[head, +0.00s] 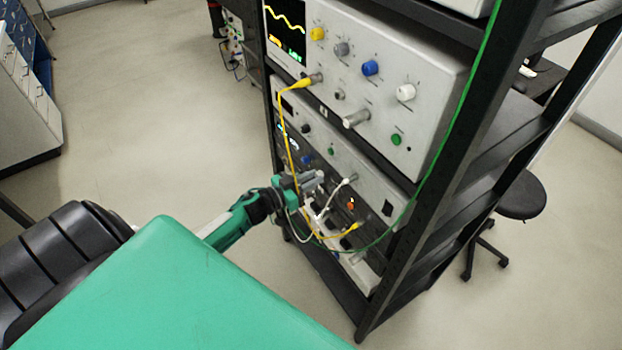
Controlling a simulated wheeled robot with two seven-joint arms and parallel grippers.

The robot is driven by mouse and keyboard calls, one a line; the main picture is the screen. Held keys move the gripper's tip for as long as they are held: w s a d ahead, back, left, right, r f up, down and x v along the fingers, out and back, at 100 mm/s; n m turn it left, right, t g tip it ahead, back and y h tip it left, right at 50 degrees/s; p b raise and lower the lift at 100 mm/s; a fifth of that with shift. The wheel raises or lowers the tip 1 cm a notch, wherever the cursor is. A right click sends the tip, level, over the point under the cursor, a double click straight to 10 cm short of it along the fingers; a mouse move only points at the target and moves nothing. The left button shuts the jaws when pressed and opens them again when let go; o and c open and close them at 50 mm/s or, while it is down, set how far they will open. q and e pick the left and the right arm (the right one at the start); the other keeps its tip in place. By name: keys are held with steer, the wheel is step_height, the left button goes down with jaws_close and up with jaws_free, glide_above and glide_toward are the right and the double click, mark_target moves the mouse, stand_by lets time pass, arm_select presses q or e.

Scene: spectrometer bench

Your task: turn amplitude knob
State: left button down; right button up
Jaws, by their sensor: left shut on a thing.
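My left gripper (313,182) reaches in from the left to the front of the lower instruments in the black rack. It is shut on what looks like a knob, mostly hidden by the fingers. I cannot read a label to tell whether it is the amplitude knob. The lower instrument (372,190) has a grey front with small knobs and connectors. The upper instrument (425,110) carries yellow, grey, blue and white knobs and a lit screen with a yellow wave. My right gripper is not in view.
A yellow cable (281,125) hangs past the gripper, and a white cable (331,201) runs close by. A green cable (484,70) hangs along the rack post (455,165). A black stool (522,196) stands right of the rack. The floor left of the rack is clear.

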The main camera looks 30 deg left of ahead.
arm_select(q)
steer(key=shift+m, duration=0.3)
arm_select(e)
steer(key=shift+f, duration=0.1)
arm_select(q)
steer(key=m+b, duration=0.3)
steer(key=m, duration=0.7)
steer(key=shift+a+m+b, duration=0.1)
steer(key=shift+m+b, duration=0.3)
steer(key=m+b, duration=0.2)
steer(key=m, duration=0.3)
steer(key=shift+b, duration=0.35)
arm_select(e)
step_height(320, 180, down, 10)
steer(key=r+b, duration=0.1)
steer(key=b, duration=0.2)
arm_select(q)
steer(key=shift+m+b, duration=2.65)
steer(key=shift+m, duration=5.15)
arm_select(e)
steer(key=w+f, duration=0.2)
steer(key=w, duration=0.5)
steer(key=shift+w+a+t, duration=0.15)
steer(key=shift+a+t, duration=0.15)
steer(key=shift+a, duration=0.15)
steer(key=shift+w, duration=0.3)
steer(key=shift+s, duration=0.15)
